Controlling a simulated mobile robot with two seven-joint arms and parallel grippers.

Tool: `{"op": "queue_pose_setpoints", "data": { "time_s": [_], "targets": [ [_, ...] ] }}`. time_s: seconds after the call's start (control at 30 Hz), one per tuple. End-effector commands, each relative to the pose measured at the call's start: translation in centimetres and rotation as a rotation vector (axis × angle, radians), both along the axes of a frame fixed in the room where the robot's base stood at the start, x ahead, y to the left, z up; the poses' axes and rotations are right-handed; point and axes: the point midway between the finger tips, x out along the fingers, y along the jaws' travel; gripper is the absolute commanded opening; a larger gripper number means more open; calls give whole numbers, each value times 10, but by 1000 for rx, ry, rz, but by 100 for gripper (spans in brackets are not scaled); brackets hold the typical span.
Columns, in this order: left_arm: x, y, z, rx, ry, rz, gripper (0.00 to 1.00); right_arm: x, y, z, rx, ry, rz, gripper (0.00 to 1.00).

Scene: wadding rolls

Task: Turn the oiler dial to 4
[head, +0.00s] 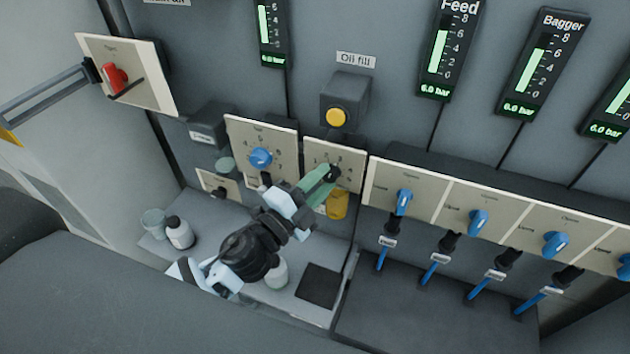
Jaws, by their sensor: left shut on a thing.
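My left gripper (322,184) reaches up from the bottom, its greenish fingers at a dark dial knob (334,172) on a beige plate (352,158) with numbers around the dial. It is shut on this knob. The fingers cover part of the dial, and I cannot read its setting. The plate sits below the "Oil fill" label and the yellow button (336,117). To its left, a second numbered plate carries a blue dial (261,157). My right gripper is not in view.
A row of blue valve handles (404,201) with blue hoses runs to the right. A red switch (115,78) is at upper left. A white bottle (180,232) and a cup (154,222) stand on the ledge. Green bar gauges (450,50) hang above.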

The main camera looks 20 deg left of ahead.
Motion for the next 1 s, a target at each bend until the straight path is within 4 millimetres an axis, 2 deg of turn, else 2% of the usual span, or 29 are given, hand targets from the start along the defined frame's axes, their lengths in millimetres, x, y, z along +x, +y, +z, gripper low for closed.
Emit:
{"op": "queue_pose_setpoints", "data": {
  "time_s": [0.03, 0.2, 0.7, 1.0],
  "targets": [
    [1, 1, 13, 50, -23, -2, 5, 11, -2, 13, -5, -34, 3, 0],
    [1, 2, 11, 211, -23, -1, 5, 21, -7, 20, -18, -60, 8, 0],
    [1, 1, 12, 661, -31, 1, 5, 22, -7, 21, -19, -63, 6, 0],
    [1, 0, 13, 843, -34, 1, 5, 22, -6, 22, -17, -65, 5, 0]
  ]
}}
